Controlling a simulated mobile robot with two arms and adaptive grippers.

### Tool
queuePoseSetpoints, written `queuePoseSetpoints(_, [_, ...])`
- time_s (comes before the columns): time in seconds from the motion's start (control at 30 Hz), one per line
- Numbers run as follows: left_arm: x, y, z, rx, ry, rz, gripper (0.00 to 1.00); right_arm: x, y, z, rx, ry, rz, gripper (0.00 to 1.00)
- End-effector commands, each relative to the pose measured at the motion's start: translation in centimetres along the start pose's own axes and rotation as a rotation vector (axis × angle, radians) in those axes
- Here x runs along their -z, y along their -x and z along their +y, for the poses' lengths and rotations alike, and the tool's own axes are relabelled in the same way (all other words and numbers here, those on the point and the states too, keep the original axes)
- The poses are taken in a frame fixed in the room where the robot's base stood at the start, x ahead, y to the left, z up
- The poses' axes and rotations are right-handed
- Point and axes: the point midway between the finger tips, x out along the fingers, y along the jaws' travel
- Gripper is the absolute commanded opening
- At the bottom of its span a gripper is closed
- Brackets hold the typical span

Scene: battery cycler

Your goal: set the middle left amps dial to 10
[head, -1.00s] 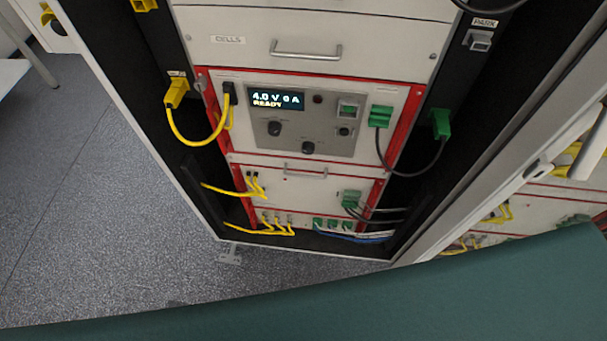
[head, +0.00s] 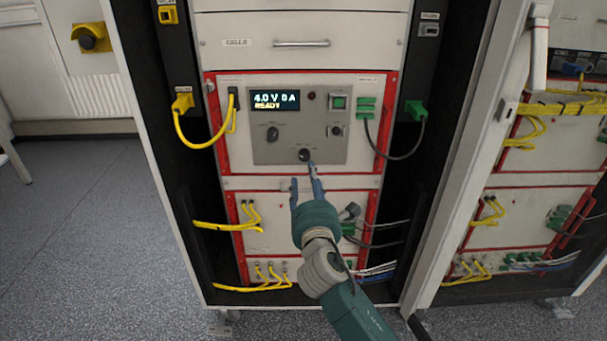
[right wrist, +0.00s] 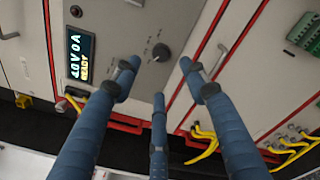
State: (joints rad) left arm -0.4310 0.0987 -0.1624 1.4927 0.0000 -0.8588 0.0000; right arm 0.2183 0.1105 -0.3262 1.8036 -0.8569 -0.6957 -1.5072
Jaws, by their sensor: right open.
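The upper left dial (head: 273,133) is clear of my arm. The lower dial (head: 304,155) sits right of it, just above my right gripper's fingertips. The display (head: 275,100) reads 4.0 V 0 A, READY. My right gripper (head: 303,176) is open with nothing between its blue fingers. In the right wrist view the open gripper (right wrist: 159,76) points at a dial (right wrist: 161,52), with its fingers spread around and short of it. Contact is not visible. Dial markings are too small to read. My left gripper is not in view.
A green-lit switch (head: 339,102) and a small knob (head: 336,131) are on the panel's right. Yellow cables (head: 205,143) hang at the left and a black cable (head: 394,157) at the right. An open cabinet door edge (head: 485,150) stands right of my arm.

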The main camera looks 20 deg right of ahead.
Motion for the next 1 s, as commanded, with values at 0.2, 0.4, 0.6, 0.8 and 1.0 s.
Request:
queuePoseSetpoints(0.2, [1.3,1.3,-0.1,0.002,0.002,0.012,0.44,0.0,-4.3,0.0,-0.001,-0.002,-0.001,0.44])
queuePoseSetpoints(0.4, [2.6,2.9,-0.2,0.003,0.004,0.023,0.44,0.1,-7.6,0.0,0.000,-0.004,0.002,0.44])
queuePoseSetpoints(0.6, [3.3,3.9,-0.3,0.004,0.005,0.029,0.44,0.2,-9.2,0.0,0.000,-0.005,0.003,0.44])
queuePoseSetpoints(0.8, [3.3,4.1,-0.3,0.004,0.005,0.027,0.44,0.1,-9.4,0.0,0.000,-0.005,0.004,0.44])
queuePoseSetpoints(1.0, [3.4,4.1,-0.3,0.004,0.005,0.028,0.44,0.1,-9.3,0.0,0.000,-0.005,0.004,0.24])
